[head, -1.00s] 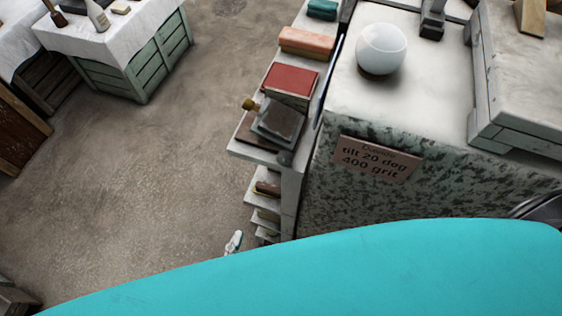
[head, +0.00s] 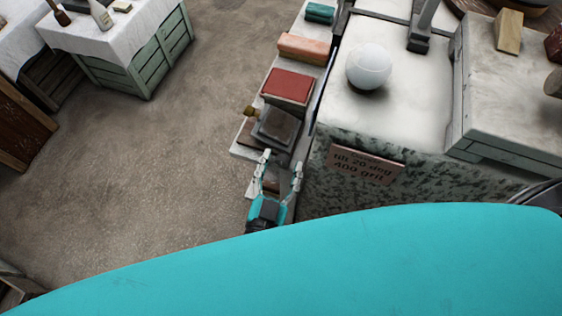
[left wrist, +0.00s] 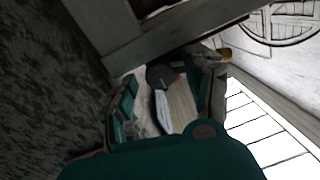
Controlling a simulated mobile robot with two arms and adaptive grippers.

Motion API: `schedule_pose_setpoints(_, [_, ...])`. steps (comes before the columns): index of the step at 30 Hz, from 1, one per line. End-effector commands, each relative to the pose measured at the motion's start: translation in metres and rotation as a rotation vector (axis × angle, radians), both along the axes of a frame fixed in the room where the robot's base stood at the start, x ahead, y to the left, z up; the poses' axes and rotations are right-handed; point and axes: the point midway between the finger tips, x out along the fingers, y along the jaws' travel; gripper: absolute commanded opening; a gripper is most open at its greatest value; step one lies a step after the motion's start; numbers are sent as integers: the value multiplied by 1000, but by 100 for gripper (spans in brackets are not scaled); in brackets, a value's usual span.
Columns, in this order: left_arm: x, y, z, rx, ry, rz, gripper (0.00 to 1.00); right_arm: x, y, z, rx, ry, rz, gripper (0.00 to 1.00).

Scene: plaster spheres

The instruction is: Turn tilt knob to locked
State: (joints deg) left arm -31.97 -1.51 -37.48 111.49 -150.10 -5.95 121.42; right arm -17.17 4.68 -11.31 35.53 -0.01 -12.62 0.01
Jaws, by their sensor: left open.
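A brass-coloured knob (head: 250,111), which looks like the tilt knob, sticks out at the left of a grey plate fixture (head: 277,128) on the narrow shelf. A brass piece (left wrist: 223,54) also shows in the left wrist view, upper right of centre; I cannot tell its setting. My left gripper (head: 281,164) is open and empty in the head view, just below the fixture, its fingers pointing up the picture. Its fingers also frame the middle of the left wrist view (left wrist: 168,82). My right gripper is not in view.
A red block (head: 288,86) and a salmon block (head: 303,48) lie farther along the shelf. A white sphere (head: 369,67) stands on the pale bench to the right. A sign (head: 364,165) hangs on its speckled front. Open floor lies left.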

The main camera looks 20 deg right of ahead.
Motion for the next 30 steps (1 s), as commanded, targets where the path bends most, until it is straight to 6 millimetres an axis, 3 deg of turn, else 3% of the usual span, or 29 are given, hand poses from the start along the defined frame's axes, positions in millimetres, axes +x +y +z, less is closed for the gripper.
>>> schedule_pose_setpoints(8, [2,-1,0,1,0,0,53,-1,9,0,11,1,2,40])
schedule_pose_setpoints(21, [1,-1,0,1,-1,1,0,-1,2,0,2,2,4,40])
schedule_pose_setpoints(30, [1,-1,0,65,-46,0,0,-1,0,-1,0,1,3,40])
